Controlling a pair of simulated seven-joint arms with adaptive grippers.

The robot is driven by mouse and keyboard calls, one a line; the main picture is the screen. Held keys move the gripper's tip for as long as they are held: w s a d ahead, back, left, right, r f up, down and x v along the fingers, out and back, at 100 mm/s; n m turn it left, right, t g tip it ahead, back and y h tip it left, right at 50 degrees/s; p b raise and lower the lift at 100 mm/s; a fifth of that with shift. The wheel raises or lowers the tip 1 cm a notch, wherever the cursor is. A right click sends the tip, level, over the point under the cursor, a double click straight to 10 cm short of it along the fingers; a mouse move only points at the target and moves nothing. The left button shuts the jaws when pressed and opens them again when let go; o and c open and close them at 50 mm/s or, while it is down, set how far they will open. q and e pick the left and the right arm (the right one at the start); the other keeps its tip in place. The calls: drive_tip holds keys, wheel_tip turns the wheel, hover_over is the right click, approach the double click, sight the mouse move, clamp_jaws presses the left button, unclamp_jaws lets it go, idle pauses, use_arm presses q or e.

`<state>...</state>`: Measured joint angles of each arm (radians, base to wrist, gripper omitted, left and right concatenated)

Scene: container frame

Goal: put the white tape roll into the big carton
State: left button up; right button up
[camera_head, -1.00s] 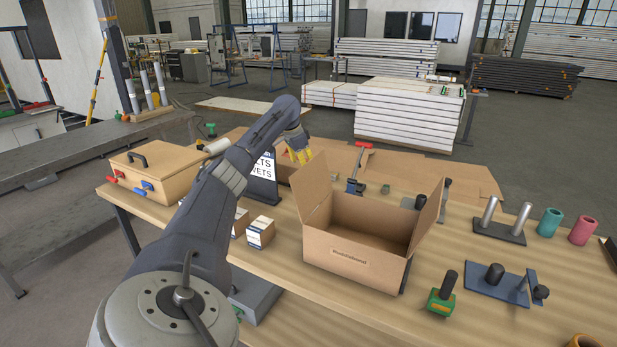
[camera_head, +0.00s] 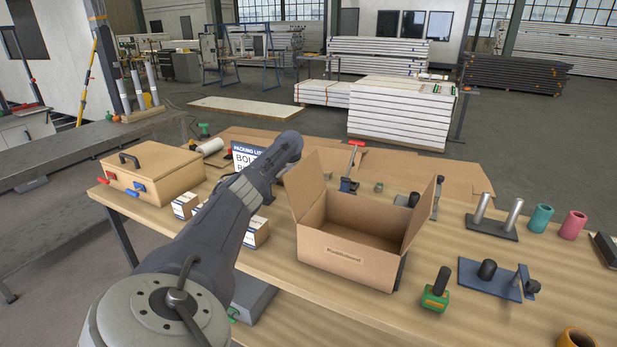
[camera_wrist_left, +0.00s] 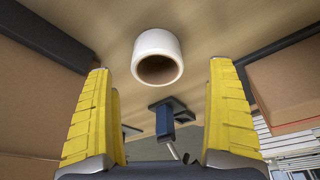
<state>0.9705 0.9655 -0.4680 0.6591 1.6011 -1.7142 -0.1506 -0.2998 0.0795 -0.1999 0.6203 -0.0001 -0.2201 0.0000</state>
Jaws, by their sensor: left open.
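The white tape roll (camera_wrist_left: 157,57) shows in the left wrist view, lying on the wooden table top with its dark hole facing the camera. My left gripper (camera_wrist_left: 162,76) is open, its yellow fingers apart on either side of the roll in the picture; I see no contact. In the head view my arm hides the gripper, and I cannot make out the tape roll there. The big carton (camera_head: 342,258) stands on the table with its flaps up, to the right of my left arm; it looks empty as far as I see inside. My right gripper is not in view.
A blue clamp (camera_wrist_left: 168,116) shows beyond the roll in the wrist view. Small boxes (camera_head: 257,232) stand between my arm and the carton. A wooden case (camera_head: 155,173) is at left. A green-based tool (camera_head: 437,291) and a blue plate fixture (camera_head: 490,279) are right of the carton.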

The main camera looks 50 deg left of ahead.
use_arm(q)
drive_tip(key=shift+d+x, duration=0.15)
drive_tip(key=shift+x, duration=0.75)
drive_tip(key=shift+d+x, duration=0.15)
drive_tip(key=shift+x, duration=1.75)
drive_tip(key=shift+a, duration=0.1)
drive_tip(key=shift+c, duration=0.2)
drive_tip(key=c, duration=1.4)
drive_tip(key=shift+r, duration=0.1)
